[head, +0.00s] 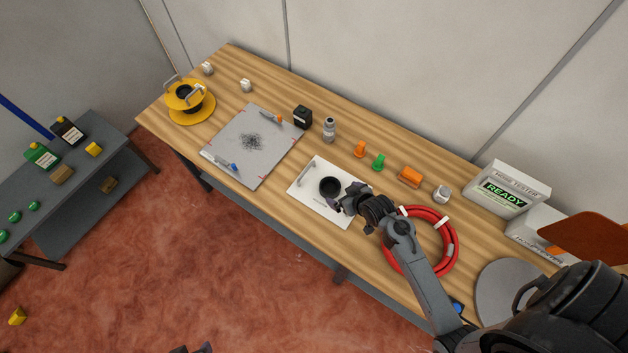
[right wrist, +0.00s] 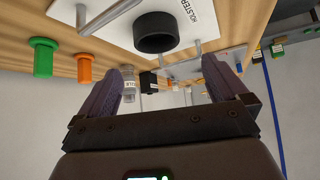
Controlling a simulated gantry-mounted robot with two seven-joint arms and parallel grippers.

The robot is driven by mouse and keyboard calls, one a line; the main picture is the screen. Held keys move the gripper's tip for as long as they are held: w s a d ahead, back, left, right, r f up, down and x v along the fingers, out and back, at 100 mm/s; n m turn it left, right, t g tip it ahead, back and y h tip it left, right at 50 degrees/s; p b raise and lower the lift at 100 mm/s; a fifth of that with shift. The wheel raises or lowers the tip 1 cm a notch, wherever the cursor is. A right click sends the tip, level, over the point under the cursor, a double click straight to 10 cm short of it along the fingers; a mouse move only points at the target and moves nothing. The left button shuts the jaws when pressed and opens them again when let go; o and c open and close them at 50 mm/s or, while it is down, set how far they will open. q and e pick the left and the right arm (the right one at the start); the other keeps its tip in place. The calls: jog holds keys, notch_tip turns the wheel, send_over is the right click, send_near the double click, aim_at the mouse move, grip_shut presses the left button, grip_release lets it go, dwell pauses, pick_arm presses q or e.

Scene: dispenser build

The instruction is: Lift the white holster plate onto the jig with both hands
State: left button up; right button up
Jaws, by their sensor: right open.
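The white holster plate (head: 313,205) lies flat on the wooden table, with a black ring-shaped cup (head: 330,186) on it and a metal handle (head: 307,173) at its left end. My right gripper (head: 349,199) is over the plate's right end and covers part of it. In the right wrist view the plate (right wrist: 188,16) and cup (right wrist: 157,33) show beyond my open, empty fingers (right wrist: 167,82). A near handle (right wrist: 108,16) lies outside the fingers. A grey board (head: 228,137) with red corner marks, seemingly the jig, lies to the left. Dark tips at the bottom edge may be my left gripper (head: 191,349).
A red hose coil (head: 452,240) lies right of the plate, under my right arm. Behind the plate stand a grey bottle (head: 329,130), an orange peg (head: 360,149) and a green peg (head: 378,162). Small tools lie on the grey board. A yellow reel (head: 190,107) stands at the far left.

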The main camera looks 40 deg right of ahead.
aim_at(325, 183)
jog(key=x, duration=0.1)
jog(key=b+x, duration=0.1)
jog(key=x, duration=0.1)
jog(key=w+x, duration=0.1)
jog(key=x, duration=0.1)
jog(key=shift+r, duration=0.3)
jog(key=shift+s+d+f+b+x, duration=0.1)
jog(key=shift+b+x, duration=0.05)
jog(key=shift+x, duration=0.75)
jog(key=shift+s+d+f+b+x, duration=0.1)
jog(key=shift+b+x, duration=0.05)
jog(key=shift+x, duration=0.75)
jog(key=shift+s+d+f+b+x, duration=0.1)
jog(key=shift+b+x, duration=0.05)
jog(key=shift+x, duration=0.75)
jog(key=shift+w+a+f, duration=0.1)
jog(key=shift+w+f, duration=0.3)
pick_arm(q)
jog(key=f, duration=0.3)
jog(key=shift+s+d, duration=0.1)
jog(key=shift+s, duration=0.3)
pick_arm(e)
jog(key=c, duration=1.6)
jog(key=shift+r, duration=0.1)
jog(key=shift+c, duration=0.6)
